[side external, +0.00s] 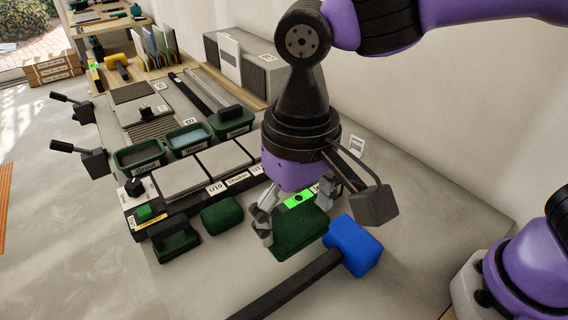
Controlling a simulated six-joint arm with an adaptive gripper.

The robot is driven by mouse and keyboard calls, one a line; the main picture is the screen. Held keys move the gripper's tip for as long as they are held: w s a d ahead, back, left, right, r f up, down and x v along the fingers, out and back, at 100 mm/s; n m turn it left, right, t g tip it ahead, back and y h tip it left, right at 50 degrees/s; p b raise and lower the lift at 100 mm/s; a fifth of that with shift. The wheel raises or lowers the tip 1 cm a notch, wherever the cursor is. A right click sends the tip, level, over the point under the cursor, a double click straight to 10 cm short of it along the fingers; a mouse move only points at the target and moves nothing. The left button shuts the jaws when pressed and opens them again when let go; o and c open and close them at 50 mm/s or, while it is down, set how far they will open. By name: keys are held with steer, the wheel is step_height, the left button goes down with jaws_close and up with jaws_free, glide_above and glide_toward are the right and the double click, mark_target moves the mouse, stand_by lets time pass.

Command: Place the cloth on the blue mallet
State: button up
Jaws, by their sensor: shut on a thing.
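My gripper (264,222) is low over the floor and shut on a dark green, block-like folded cloth (298,236). Its fingers are at the cloth's left side, and the far finger is partly hidden. The blue mallet (352,246) lies on the floor just right of the cloth. Its blue head is at the right, and its dark handle (290,288) runs down to the left. The cloth is close to the mallet head in the picture; I cannot tell whether they touch.
A smaller green block (221,215) lies left of my gripper. A bright green level (299,200) is just behind the cloth. Labelled green trays (137,156) and grey tiles (183,178) stand behind at left. The floor at front left (110,270) is clear.

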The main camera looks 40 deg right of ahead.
mark_target(309, 227)
steer(key=shift+s+d+f, duration=0.15)
steer(key=shift+s+f, duration=0.25)
steer(key=shift+f, duration=0.15)
steer(key=shift+s+d+f, duration=0.15)
steer(key=shift+s+f, duration=0.25)
steer(key=shift+f, duration=0.1)
steer(key=shift+c, duration=0.8)
steer(key=shift+f, duration=0.65)
jaws_close()
step_height(309, 227, down, 4)
steer(key=shift+r, duration=0.15)
steer(key=shift+f, duration=0.55)
steer(key=o, duration=1)
jaws_free()
steer(key=shift+r, duration=0.15)
